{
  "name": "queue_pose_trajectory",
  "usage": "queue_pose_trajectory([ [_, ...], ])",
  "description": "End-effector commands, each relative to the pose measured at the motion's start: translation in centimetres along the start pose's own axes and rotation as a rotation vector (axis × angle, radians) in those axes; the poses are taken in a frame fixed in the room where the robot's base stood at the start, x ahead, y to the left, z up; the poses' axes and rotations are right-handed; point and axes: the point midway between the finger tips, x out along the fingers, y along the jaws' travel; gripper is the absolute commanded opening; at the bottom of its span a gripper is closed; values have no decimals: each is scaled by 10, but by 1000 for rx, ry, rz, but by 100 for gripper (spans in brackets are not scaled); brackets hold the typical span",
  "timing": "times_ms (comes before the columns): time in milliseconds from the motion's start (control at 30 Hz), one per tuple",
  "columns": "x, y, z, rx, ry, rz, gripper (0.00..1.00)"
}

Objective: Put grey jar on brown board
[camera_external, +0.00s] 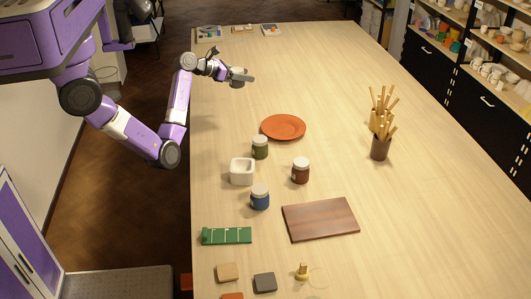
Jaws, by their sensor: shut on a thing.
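My gripper (246,77) is raised over the far left part of the table, well behind the jars. It is shut on a small dark grey thing, which looks like the grey jar (237,84). The fingers hide part of it, and it is too small to make out in detail. The brown board (320,219) lies flat on the near middle of the table with nothing on it. My gripper is far behind it and to its left.
Near the board stand a brown jar (300,171), a blue jar (260,198), a green jar (260,148) and a white square pot (242,171). An orange plate (283,127) lies behind them. A cup of sticks (380,148) stands right. The far middle is clear.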

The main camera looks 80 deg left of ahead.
Motion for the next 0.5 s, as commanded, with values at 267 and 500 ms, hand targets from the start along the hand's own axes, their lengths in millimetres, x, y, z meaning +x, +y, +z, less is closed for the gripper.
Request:
queue_pose_trajectory([
  [267, 11, -25, 5, 17, -3, -40, 4],
  [500, 46, -122, 28, 82, -4, -198, 4],
])
